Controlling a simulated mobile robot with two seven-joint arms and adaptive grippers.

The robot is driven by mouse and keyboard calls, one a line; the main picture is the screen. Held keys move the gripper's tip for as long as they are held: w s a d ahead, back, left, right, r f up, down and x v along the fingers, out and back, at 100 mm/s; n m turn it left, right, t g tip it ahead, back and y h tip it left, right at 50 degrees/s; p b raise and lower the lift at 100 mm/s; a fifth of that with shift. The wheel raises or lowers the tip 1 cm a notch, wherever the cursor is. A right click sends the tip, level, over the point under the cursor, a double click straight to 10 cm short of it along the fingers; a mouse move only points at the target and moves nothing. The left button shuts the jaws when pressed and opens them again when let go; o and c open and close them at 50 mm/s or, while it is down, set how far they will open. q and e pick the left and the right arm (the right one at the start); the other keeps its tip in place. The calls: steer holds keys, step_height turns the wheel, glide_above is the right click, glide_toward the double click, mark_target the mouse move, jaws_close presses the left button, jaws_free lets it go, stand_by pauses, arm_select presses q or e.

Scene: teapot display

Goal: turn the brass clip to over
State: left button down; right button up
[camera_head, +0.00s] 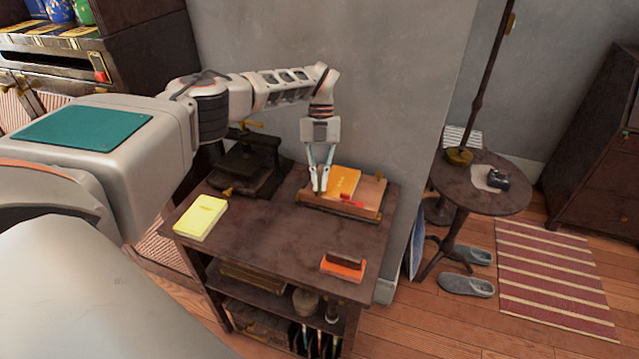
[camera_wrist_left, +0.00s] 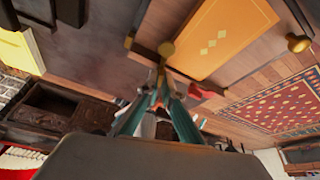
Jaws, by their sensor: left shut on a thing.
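My left gripper (camera_head: 320,189) reaches down to the left part of a wooden board (camera_head: 369,196) on the dark table. In the left wrist view its fingers (camera_wrist_left: 161,85) are closed together on a brass clip (camera_wrist_left: 166,49), whose round end shows just beyond the tips. The rest of the clip is hidden by the fingers. A second brass piece (camera_wrist_left: 298,43) shows at the right in the wrist view. An orange-yellow booklet (camera_head: 342,182) lies on the board, close beside the fingers. My right gripper is not in view.
A yellow pad (camera_head: 201,217) lies at the table's left front, an orange-based block (camera_head: 343,268) at its right front. A dark press (camera_head: 247,165) stands behind left. A small red piece (camera_head: 351,199) lies by the booklet. The table's middle (camera_head: 270,235) is clear.

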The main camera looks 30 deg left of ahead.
arm_select(q)
steer(key=shift+w+d+f+m+y, duration=0.1)
steer(key=shift+m+y, duration=0.2)
steer(key=shift+m, duration=0.5)
steer(key=shift+m+b, duration=0.45)
steer(key=shift+m, duration=0.15)
steer(key=shift+m+y, duration=0.3)
steer(key=shift+d, duration=0.1)
steer(key=c, duration=2.2)
jaws_free()
steer(key=shift+c, duration=0.2)
